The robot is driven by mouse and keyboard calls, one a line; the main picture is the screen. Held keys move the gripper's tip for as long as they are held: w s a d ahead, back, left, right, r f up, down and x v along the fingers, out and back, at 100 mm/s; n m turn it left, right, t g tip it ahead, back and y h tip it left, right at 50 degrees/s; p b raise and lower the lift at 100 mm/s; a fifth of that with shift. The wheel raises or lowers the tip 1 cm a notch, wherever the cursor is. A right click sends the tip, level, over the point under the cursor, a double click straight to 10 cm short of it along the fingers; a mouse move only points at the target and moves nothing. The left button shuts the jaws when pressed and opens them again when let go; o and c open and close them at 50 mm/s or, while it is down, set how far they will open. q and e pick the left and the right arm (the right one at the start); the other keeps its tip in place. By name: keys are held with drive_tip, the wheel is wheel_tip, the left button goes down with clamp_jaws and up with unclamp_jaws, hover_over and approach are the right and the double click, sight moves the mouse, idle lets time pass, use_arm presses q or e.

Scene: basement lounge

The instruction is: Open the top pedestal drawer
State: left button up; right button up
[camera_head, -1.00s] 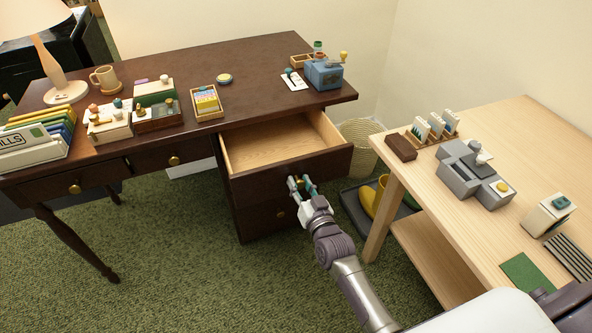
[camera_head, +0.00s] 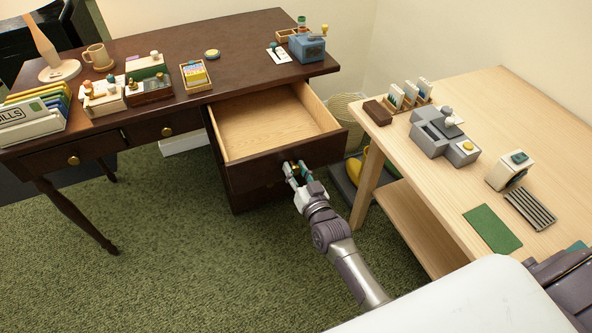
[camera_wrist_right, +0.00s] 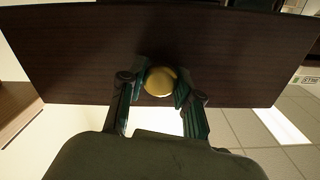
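The top pedestal drawer (camera_head: 265,128) of the dark wooden desk stands pulled well out, and its pale wood inside looks empty. My right gripper (camera_head: 296,170) is at the middle of the drawer's dark front. In the right wrist view, the round brass knob (camera_wrist_right: 160,81) sits between the two fingertips, which close on it from both sides. The same dark drawer front (camera_wrist_right: 80,60) fills the upper part of that view. In the head view the fingers mostly hide the knob. My left gripper is not in view.
A light wooden table (camera_head: 470,120) stands close on the right, with a grey device (camera_head: 440,138) on it. A wicker basket (camera_head: 345,112) and a dark tray with yellow items stand between desk and table. Green carpet (camera_head: 200,260) is free in front of the desk.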

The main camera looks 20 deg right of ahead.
drive_tip(key=o, duration=0.5)
drive_tip(key=shift+c, duration=0.2)
drive_tip(key=s, duration=1.2)
drive_tip(key=shift+d, duration=0.2)
drive_tip(key=shift+f, duration=0.1)
